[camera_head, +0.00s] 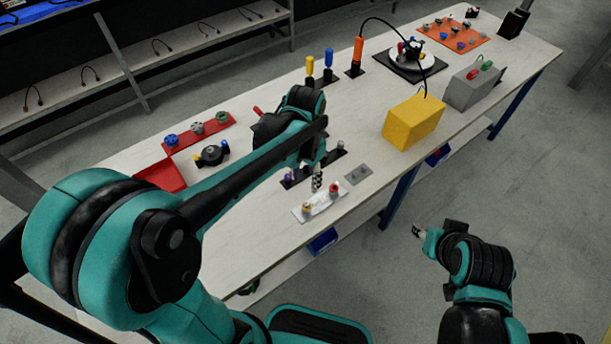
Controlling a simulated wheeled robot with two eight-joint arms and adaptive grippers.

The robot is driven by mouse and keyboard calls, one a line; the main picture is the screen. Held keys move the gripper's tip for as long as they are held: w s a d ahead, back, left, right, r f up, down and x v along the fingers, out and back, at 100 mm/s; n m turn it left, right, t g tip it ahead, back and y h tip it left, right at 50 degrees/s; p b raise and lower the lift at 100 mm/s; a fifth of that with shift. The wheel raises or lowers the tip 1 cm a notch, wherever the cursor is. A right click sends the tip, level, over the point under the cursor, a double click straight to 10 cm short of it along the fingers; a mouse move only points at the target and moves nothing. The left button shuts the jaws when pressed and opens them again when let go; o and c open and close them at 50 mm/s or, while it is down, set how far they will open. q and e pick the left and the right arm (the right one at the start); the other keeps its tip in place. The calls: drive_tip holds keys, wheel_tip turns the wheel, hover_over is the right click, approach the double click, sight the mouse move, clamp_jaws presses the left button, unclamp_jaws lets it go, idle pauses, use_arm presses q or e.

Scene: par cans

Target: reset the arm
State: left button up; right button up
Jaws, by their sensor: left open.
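My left arm reaches in from the left across the white table. My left gripper (317,180) is open and points down near a small white tray (318,204) that bears a few small parts. Its fingers are small in the picture, and I see nothing held between them. My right gripper (419,230) is off the table's front side, above the floor at the lower right. Its fingers are too small and turned away to tell whether they are open.
The table (225,262) holds a yellow box (413,122), a grey box (472,87), a red bin (160,176), a red strip of knobs (199,133), a round turntable (412,62) and an orange board (453,37). A shelf (110,92) stands behind. Floor is free at right.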

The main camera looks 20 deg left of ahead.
use_arm(q)
drive_tip(key=s+a+r+n+t, duration=0.2)
drive_tip(key=s+t, duration=0.1)
drive_tip(key=s, duration=0.2)
drive_tip(key=s+a+r+n+t, duration=0.2)
drive_tip(key=s+t, duration=0.2)
drive_tip(key=s, duration=0.1)
drive_tip(key=shift+a+r+n, duration=0.25)
drive_tip(key=shift+n, duration=0.05)
idle(0.9)
